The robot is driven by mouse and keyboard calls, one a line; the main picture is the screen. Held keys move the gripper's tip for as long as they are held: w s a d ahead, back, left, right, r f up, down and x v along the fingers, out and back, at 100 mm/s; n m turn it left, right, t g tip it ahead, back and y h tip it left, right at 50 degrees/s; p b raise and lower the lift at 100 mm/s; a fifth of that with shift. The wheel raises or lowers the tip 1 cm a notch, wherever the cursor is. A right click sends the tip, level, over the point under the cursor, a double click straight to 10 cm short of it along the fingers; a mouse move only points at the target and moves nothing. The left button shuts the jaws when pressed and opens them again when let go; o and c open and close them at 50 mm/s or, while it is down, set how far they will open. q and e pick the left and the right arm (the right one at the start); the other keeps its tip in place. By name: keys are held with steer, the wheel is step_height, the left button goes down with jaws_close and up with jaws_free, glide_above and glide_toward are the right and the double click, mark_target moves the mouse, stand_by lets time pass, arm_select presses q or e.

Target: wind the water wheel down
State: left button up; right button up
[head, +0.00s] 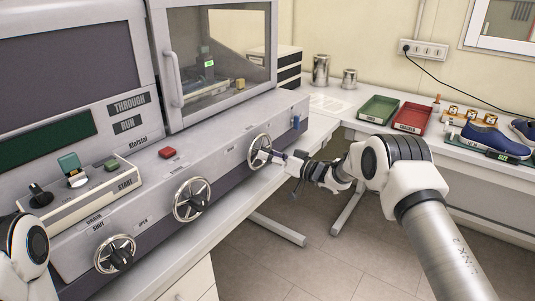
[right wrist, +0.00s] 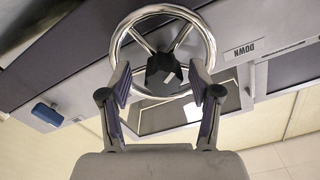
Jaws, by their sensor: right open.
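The handwheel at the right end of the machine's sloped front panel (head: 258,151) has a chrome rim, spokes and a dark hub. It also shows in the right wrist view (right wrist: 161,14), with an upside-down DOWN label (right wrist: 241,50) beside it. I cannot read a water label. My right gripper (head: 269,156) is at this wheel. In the right wrist view its fingers (right wrist: 160,84) are spread, with the dark hub (right wrist: 163,70) showing between and beyond them. I cannot tell whether they touch the rim. Part of my left arm shows at the left edge, its gripper out of view.
Two more handwheels, middle (head: 191,199) and left (head: 114,254), sit on the same panel. The left one has DRAIN, SHUT and OPEN labels. A red button (head: 167,153) is above. A side table holds green (head: 379,109) and red (head: 412,117) trays and blue shoes (head: 495,140).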

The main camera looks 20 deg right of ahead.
steer(key=shift+w+a, duration=0.15)
steer(key=shift+w, duration=0.15)
steer(key=shift+s+r, duration=0.2)
steer(key=shift+a, duration=0.1)
steer(key=shift+c, duration=1)
steer(key=c, duration=0.9)
steer(key=shift+c, duration=0.2)
steer(key=shift+f, duration=0.1)
